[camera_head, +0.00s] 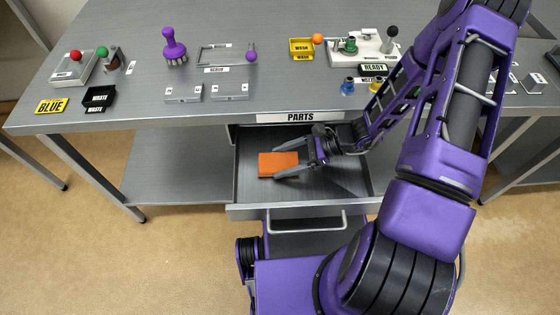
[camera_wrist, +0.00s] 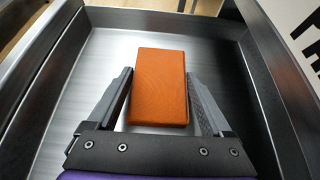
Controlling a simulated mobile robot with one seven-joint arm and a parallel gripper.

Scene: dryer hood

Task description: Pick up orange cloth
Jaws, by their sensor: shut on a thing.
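The orange cloth (camera_head: 270,163) is a flat, folded rectangular block in the open grey drawer (camera_head: 245,190) under the PARTS label. In the wrist view the cloth (camera_wrist: 159,85) is in the middle, between the two dark fingers of my gripper (camera_wrist: 160,73). My gripper (camera_head: 277,164) reaches into the drawer from the right in the head view, one finger along each long side of the cloth. It is shut on the cloth. The cloth appears low, near the drawer floor; whether it touches the floor I cannot tell.
The drawer's walls surround my gripper, and its handle (camera_head: 305,232) is at the front. My arm covers the right side.

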